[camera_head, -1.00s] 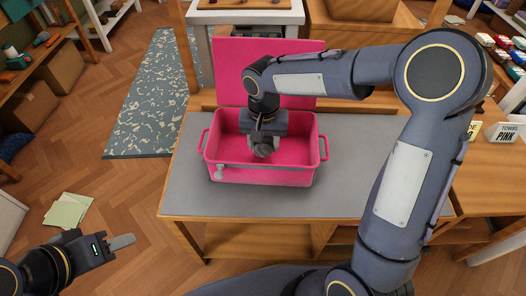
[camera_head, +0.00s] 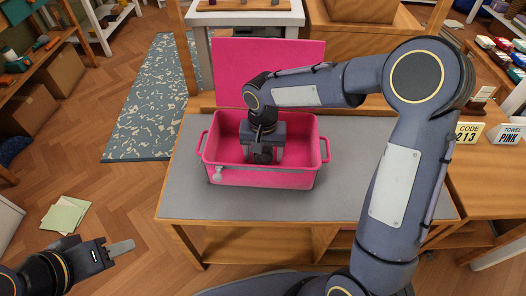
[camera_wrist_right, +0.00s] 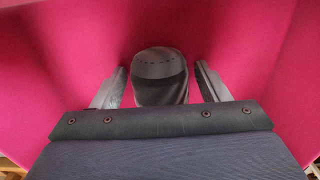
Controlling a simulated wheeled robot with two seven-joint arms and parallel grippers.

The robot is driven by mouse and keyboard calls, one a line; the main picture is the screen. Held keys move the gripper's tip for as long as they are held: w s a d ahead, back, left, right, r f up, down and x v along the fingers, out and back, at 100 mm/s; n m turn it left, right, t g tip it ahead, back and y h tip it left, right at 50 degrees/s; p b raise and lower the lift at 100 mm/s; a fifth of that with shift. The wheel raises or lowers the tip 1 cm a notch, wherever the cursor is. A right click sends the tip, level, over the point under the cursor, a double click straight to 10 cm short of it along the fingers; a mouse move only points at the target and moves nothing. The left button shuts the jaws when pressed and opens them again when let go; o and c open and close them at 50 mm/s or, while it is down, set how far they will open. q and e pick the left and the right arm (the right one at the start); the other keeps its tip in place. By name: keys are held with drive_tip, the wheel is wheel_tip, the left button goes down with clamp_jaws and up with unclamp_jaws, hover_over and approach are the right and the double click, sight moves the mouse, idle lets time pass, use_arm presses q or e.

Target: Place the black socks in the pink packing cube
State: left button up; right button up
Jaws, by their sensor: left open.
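The pink packing cube (camera_head: 300,178) stands open on the grey-topped table, its lid raised at the back. My right gripper (camera_head: 263,158) reaches down inside it, near the middle. In the right wrist view the black socks (camera_wrist_right: 161,85), a dark rolled bundle, lie between the two fingers of my right gripper (camera_wrist_right: 162,70). Pink fabric shows between the socks and each finger, so the gripper is open around them. Whether the socks rest on the cube's floor is hard to tell. My left gripper (camera_head: 120,248) is open and empty at the lower left, away from the table.
The grey table top (camera_head: 355,150) is clear around the cube. A white sign reading PINK (camera_head: 507,135) and a code card (camera_head: 468,132) stand at the right. A patterned rug (camera_head: 150,105) and papers (camera_head: 65,214) lie on the floor at the left.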

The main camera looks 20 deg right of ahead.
drive_tip(key=shift+r, duration=0.25)
wheel_tip(320, 180, up, 12)
drive_tip(key=p, duration=0.4)
drive_tip(key=s+d+r+n+t+y, duration=0.15)
drive_tip(key=s+d+r, duration=0.25)
drive_tip(key=s+d, duration=0.45)
drive_tip(key=s+a+f+t+y, duration=0.1)
drive_tip(key=s+t, duration=0.3)
drive_tip(key=s, duration=1)
drive_tip(key=shift+f+n+y, duration=0.35)
drive_tip(key=shift+f+y, duration=0.2)
drive_tip(key=shift+y, duration=0.1)
